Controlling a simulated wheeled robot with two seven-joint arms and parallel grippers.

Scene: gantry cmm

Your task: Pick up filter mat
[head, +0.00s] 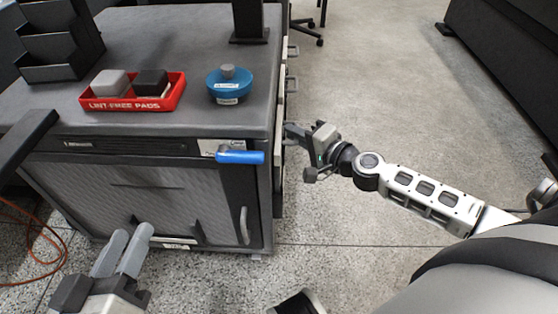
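No loose filter mat can be made out for certain. The cabinet front holds a large light grey, finely patterned panel (95,195) in a dark frame; I cannot tell whether this is the filter mat or a cover over it. My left gripper (127,240) is low in front of this panel, fingers pointing up towards it, slightly apart with nothing visible between them. My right gripper (296,133) is beside the cabinet's right side, near the drawer fronts, pointing left. Its fingers are too small and overlapped to tell open from shut.
On the cabinet top (185,45) are a red lint-free pads tray (131,104) with two blocks, a blue round container (229,86) and a black stepped organiser (58,45). A blue handle-like piece (240,157) sticks out at the front edge.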

